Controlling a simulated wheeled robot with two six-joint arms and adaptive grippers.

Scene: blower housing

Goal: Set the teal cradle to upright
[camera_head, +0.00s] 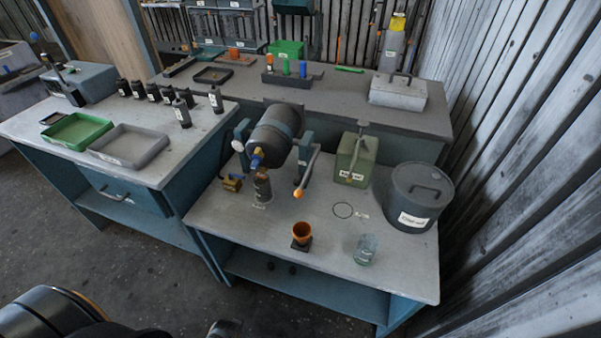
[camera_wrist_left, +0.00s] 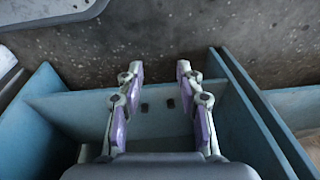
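The teal cradle (camera_head: 305,150) stands at the left part of the front bench. Its two teal posts hold a dark grey drum (camera_head: 277,127) between them. The drum is tilted, its near end lower, with a blue and yellow valve (camera_head: 256,158) at that end above a dark labelled can (camera_head: 262,186). A lever with an orange knob (camera_head: 299,194) hangs down at the cradle's right side. My left gripper (camera_wrist_left: 158,72) is open and empty in the left wrist view, over the blue bench frame and floor, away from the cradle. My right gripper is not in view.
A green can (camera_head: 356,160), a grey lidded bin (camera_head: 418,195), an orange cup (camera_head: 302,233) and a glass jar (camera_head: 366,249) stand on the front bench. A small yellow item (camera_head: 232,183) lies left of the cradle. The left bench holds trays (camera_head: 130,146) and several dark bottles.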

